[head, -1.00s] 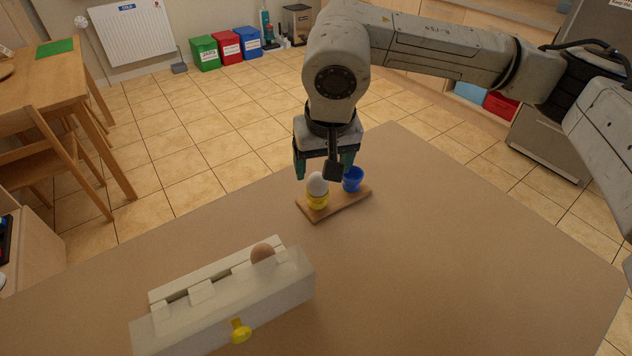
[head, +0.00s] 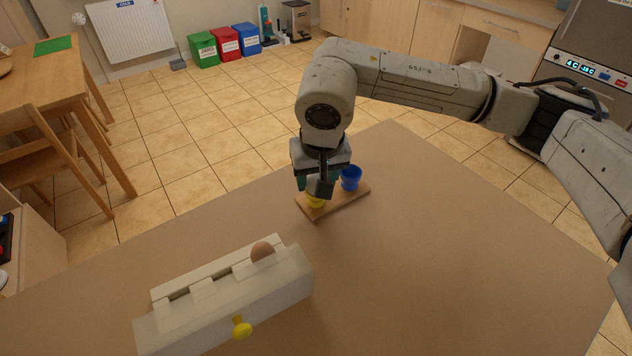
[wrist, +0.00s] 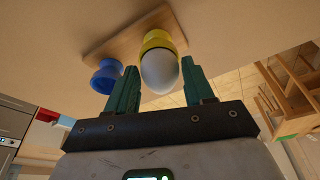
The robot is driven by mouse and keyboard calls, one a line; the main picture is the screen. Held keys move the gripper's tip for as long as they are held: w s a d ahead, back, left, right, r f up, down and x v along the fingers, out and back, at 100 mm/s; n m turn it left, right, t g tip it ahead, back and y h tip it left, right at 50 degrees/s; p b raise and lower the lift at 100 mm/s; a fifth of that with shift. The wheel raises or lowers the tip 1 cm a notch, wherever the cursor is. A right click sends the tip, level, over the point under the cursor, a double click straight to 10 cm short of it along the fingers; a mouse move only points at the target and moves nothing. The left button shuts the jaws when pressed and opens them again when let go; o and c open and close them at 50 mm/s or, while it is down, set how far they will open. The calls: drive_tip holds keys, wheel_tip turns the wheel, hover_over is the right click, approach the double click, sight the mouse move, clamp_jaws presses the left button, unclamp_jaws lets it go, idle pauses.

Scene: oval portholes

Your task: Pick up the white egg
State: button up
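The white egg (wrist: 160,72) sits in the yellow egg cup (wrist: 157,42) on a small wooden board. In the head view my gripper hides the egg, and only part of the yellow cup (head: 315,202) shows below it. My gripper (wrist: 160,85) is open, with one green finger on each side of the egg in the wrist view. A gap shows between each finger and the egg. In the head view my gripper (head: 318,188) is low over the board's left end.
An empty-looking blue cup (head: 351,178) stands on the board (head: 340,204) close to my gripper. A pale box (head: 230,305) with a yellow knob (head: 241,327) and a brown egg (head: 262,251) is at the front left. The table's right side (head: 450,260) is clear.

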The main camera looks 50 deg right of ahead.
drive_tip(key=c, duration=0.3)
drive_tip(key=shift+r, duration=0.1)
